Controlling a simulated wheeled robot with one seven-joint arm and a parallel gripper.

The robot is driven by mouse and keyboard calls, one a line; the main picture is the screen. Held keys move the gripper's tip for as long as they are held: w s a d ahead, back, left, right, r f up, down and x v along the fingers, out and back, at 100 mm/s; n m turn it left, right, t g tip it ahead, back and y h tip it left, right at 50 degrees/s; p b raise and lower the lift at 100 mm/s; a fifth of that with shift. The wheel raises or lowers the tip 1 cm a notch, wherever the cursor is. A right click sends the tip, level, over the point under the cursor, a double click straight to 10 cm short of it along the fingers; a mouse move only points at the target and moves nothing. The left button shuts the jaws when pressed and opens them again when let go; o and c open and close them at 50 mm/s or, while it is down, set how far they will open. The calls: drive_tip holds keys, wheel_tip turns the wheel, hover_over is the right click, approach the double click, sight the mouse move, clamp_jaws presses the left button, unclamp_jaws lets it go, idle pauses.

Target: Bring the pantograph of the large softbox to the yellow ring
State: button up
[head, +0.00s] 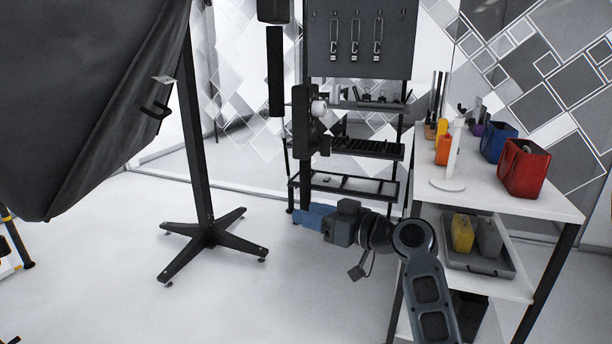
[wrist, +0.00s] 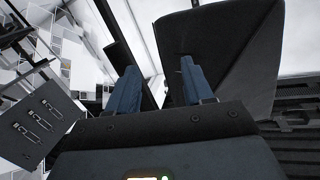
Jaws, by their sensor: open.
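The large softbox (head: 85,100) is a dark fabric hood at the upper left of the head view, with a small black handle (head: 158,108) near its right edge. It stands beside a black stand (head: 198,150) with a splayed foot. In the wrist view a large dark panel (wrist: 235,40), likely the softbox, lies beyond my fingers. My gripper (head: 302,216) has blue fingers and is empty, right of the stand and apart from it. In the wrist view my gripper (wrist: 158,75) shows two spread fingers. I cannot make out the pantograph or a yellow ring.
A white table (head: 500,205) with red (head: 523,168) and blue (head: 499,143) bags stands at the right. A black rack (head: 362,148) with a tool panel (head: 350,60) stands behind my gripper. A dark vertical post (head: 304,150) rises near my fingers. The floor between the stand and my arm is clear.

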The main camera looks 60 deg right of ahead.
sight(310, 170)
drive_tip(key=s+d+r+n+t+y, duration=0.1)
drive_tip(key=s+d+r+n, duration=0.2)
drive_tip(key=d+r, duration=0.35)
drive_tip(key=w+p, duration=0.1)
drive_tip(key=w, duration=0.6)
drive_tip(key=shift+w+r, duration=0.1)
drive_tip(key=shift+w, duration=0.3)
drive_tip(key=shift+c, duration=0.2)
clamp_jaws()
